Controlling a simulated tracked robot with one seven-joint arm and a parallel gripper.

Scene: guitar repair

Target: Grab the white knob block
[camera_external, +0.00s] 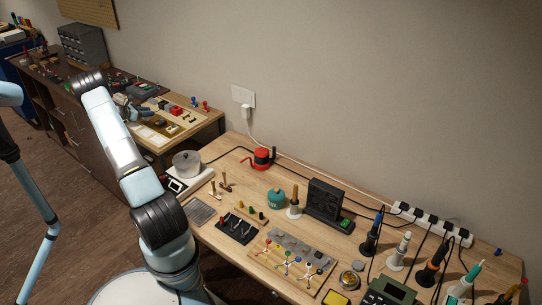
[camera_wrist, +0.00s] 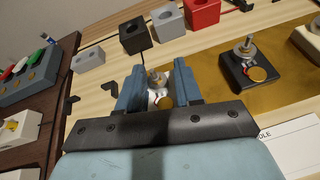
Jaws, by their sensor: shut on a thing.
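The white knob block (camera_wrist: 154,98) sits between the two blue-grey fingers of my gripper (camera_wrist: 160,92) in the wrist view. It has a metal shaft on top and a gold disc on its near side. My gripper is shut on it, with one finger at each side; the fingers and palm hide much of the block. In the external view my gripper (camera_external: 130,112) is small, at the far wooden board, and the block cannot be made out there.
A black knob block (camera_wrist: 248,72) stands on the brass-coloured strip to the right. Behind are a black block (camera_wrist: 134,37), a grey block (camera_wrist: 168,20) and a red block (camera_wrist: 201,12). A cream block (camera_wrist: 18,130) is at the left. The workbench (camera_external: 222,245) holds many tools.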

